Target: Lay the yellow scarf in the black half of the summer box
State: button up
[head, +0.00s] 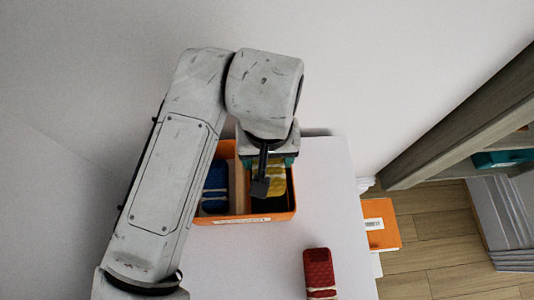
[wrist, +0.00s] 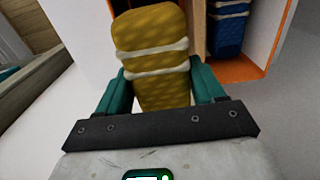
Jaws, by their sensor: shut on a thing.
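The yellow scarf (head: 273,190) is a roll with pale bands. My gripper (head: 268,163) is shut on it, with teal fingers on both sides; the scarf (wrist: 152,45) fills the middle of the wrist view. An orange box (head: 245,219) on the white table has a label too small to read. A light divider (head: 239,188) splits it. The scarf is over or inside the right half, whose floor (head: 283,207) looks black; I cannot tell whether it touches the bottom. My arm hides part of the box.
A blue banded roll (head: 215,187) lies in the box's left half. A red roll (head: 319,272) lies on the white table (head: 255,260), in front and to the right. Another orange box (head: 380,225) stands beyond the table's right edge, near a wooden shelf (head: 450,120).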

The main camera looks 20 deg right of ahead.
jog(key=shift+f+b, duration=2.25)
jog(key=shift+f, duration=1)
jog(key=o, duration=1.2)
jog(key=shift+c, duration=0.2)
jog(key=shift+r, duration=0.15)
notch_tip(320, 180, up, 10)
jog(key=shift+r, duration=0.25)
